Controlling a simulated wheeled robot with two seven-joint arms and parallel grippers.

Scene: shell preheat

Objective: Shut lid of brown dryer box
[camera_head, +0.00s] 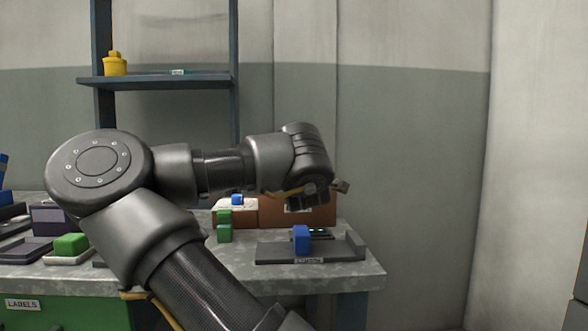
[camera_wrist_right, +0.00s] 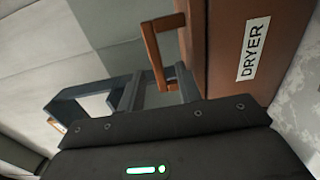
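The brown dryer box (camera_head: 322,212) stands at the back of the bench, partly hidden by my right arm. In the right wrist view its brown panel (camera_wrist_right: 228,50) is close, with a white DRYER label (camera_wrist_right: 253,50). A brown bar handle (camera_wrist_right: 153,50) sticks out from the panel. My right gripper (camera_head: 325,192) is at the box's top. Its fingers (camera_wrist_right: 160,90) look apart, near the handle's lower end; I cannot tell whether they touch it. The lid's angle is unclear. My left gripper is not in view.
A dark tray (camera_head: 275,253) with a blue block (camera_head: 301,239) lies in front of the box. A shelf (camera_head: 160,82) hangs behind. The floor right of the bench is clear.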

